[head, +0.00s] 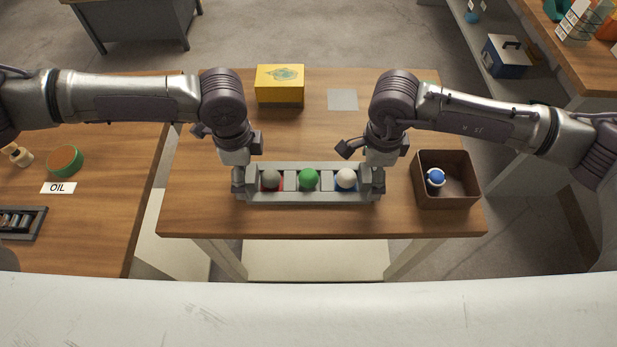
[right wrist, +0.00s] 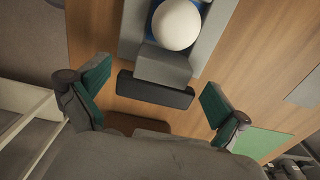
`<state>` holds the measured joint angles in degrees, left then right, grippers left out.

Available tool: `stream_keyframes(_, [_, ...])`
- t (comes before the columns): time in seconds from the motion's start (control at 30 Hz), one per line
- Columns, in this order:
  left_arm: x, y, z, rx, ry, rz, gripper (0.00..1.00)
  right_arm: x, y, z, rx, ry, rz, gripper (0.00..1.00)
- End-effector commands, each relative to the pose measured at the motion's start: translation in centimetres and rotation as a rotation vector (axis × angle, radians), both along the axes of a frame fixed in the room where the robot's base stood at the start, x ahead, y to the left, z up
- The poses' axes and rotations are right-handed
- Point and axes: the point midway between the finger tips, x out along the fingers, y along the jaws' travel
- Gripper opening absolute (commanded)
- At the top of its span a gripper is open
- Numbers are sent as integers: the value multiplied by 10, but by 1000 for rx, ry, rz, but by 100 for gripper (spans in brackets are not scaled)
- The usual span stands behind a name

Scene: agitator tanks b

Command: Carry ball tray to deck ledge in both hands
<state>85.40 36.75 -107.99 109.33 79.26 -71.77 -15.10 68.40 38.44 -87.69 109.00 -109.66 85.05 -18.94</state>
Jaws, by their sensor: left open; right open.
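The grey ball tray (head: 308,197) lies on the middle wooden table, near its front edge. It holds a grey ball (head: 271,179), a green ball (head: 309,179) and a white ball (head: 346,178) in a row. My left gripper (head: 238,160) is open over the tray's left end. My right gripper (head: 376,158) is open over its right end. In the right wrist view, the open fingers (right wrist: 152,100) stand on either side of the tray's dark end handle (right wrist: 155,90), apart from it. The white ball (right wrist: 176,24) shows beyond. I cannot tell which surface is the deck ledge.
A brown bin (head: 459,190) with a blue and white ball stands right of the tray. A yellow box (head: 280,86) and a grey square (head: 342,99) lie behind. A left table (head: 90,225) holds an OIL label (head: 58,188) and a green-rimmed round object (head: 65,160).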

Motion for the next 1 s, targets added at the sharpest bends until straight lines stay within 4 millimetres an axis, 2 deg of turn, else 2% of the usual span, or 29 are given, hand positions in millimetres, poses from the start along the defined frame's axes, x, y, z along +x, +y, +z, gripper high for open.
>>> stream_keyframes(0.33, [0, 0, -3, 0, 0, 1, 100, 0, 0, -3, 1, 0, 0, 100])
stream_keyframes(0.83, [0, 0, -3, 0, 0, 1, 17, 0, 0, -3, 1, 0, 0, 17])
stream_keyframes(0.87, [0, 0, -3, 0, 0, 1, 13, 0, 0, -3, 1, 0, 0, 13])
stream_keyframes(1.0, [0, 0, -3, 0, 0, 1, 13, 0, 0, -3, 1, 0, 0, 13])
